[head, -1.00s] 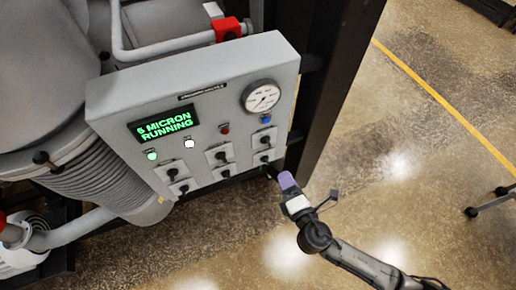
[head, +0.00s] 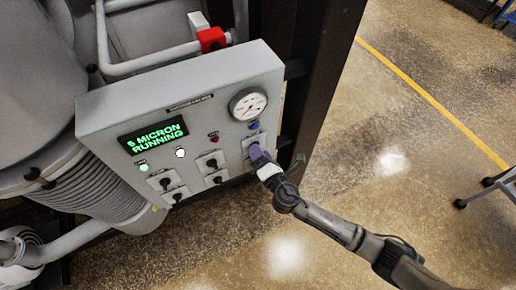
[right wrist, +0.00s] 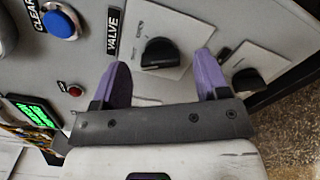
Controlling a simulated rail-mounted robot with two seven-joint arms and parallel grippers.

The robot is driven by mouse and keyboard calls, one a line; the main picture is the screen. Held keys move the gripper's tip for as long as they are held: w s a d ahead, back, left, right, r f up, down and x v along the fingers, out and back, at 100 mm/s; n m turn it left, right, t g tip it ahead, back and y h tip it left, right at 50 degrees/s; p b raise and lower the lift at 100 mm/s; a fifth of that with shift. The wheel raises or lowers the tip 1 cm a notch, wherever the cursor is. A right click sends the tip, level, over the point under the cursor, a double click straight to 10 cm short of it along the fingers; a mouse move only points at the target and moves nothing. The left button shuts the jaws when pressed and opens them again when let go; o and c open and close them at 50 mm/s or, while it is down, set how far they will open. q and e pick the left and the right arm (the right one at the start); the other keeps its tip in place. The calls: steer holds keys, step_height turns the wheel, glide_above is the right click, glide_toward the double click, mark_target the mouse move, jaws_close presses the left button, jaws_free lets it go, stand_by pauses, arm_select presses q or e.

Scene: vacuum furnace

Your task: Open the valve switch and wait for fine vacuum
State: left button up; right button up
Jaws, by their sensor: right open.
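The grey control panel (head: 190,100) carries several black rotary switches. The valve switch (right wrist: 160,54), a black handle on a pale plate beside the label "VALVE" (right wrist: 112,38), shows in the right wrist view. My right gripper (right wrist: 162,62) is open, its two purple fingers spread to either side of the handle and just short of it in the picture; I cannot tell whether they touch. In the head view the gripper (head: 257,154) is in front of the panel's right switch column and hides part of it. The green display (head: 153,136) reads "MICRON RUNNING" after a digit like 5 or 6. My left gripper is out of view.
A dial gauge (head: 248,103) and a blue button (head: 253,126) sit above the right switches. Another switch (right wrist: 247,82) is close to the right finger. A dark post (head: 315,90) stands right of the panel. Open floor lies to the right.

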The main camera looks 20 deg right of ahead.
steer(key=shift+w+a, duration=0.1)
steer(key=shift+w, duration=0.85)
steer(key=c, duration=0.9)
